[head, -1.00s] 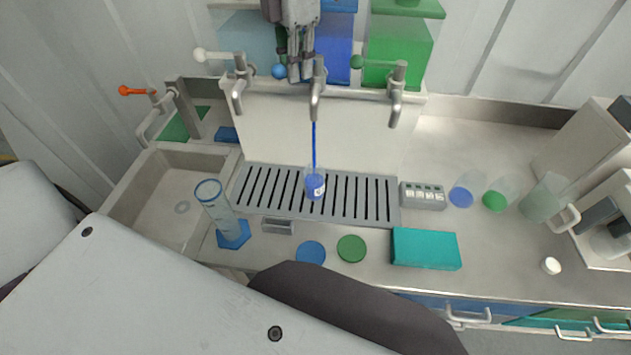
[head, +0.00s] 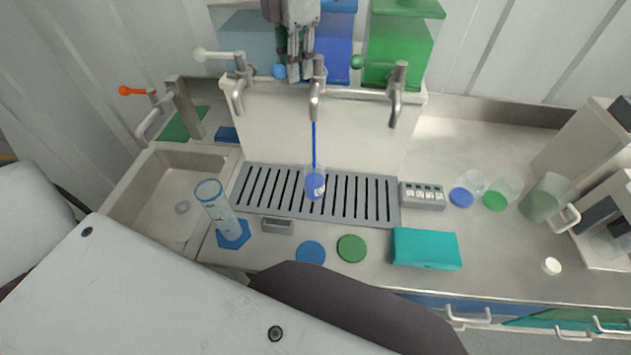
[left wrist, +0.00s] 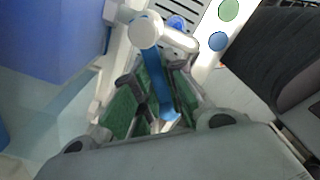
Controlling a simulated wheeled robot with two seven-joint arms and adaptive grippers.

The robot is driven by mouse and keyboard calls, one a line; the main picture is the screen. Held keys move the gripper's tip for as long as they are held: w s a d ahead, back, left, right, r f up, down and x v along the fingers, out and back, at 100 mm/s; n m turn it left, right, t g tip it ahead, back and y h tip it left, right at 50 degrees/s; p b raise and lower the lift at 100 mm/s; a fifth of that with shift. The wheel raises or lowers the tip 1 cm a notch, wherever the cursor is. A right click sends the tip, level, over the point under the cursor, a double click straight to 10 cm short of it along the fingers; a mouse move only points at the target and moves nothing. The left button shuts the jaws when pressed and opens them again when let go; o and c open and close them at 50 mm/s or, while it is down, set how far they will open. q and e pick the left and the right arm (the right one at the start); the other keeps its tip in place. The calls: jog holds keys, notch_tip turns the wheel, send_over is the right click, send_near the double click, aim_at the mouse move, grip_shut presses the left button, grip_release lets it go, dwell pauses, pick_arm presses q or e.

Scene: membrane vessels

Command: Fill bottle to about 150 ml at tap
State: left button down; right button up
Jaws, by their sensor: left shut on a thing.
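A small clear bottle (head: 315,187) with blue liquid in it stands upright on the slotted drain tray (head: 384,213), below the middle tap (head: 316,100). A thin blue stream (head: 314,145) runs from this tap into the bottle. The volume marks are too small to read. My left gripper (head: 300,72) is at the top of the middle tap, shut on its blue lever; the lever's round blue knob (head: 279,72) sticks out to the left. In the left wrist view the blue lever (left wrist: 157,85) lies between the fingers. My right gripper is not in view.
A tap with a white knob (head: 199,54) and one with a green knob (head: 357,62) flank the middle tap. A tall cylinder (head: 217,208) stands left of the tray. A teal box (head: 425,249) and two caps lie in front. A sink (head: 170,200) is at left.

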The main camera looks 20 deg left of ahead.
pick_arm(q)
jog(key=shift+a, duration=0.25)
jog(key=shift+w+a+m+p, duration=0.3)
jog(key=shift+w+m+p, duration=0.05)
jog(key=shift+m, duration=0.75)
jog(key=shift+w+a+m+p, duration=0.3)
jog(key=shift+w+m+p, duration=0.05)
jog(key=shift+m, duration=0.75)
jog(key=shift+w+a+m+p, duration=0.15)
jog(key=shift+w+m+p, duration=0.25)
jog(key=shift+m, duration=0.7)
jog(key=shift+w+a+m+p, duration=0.15)
jog(key=shift+w+m+p, duration=0.25)
jog(key=shift+m, duration=0.7)
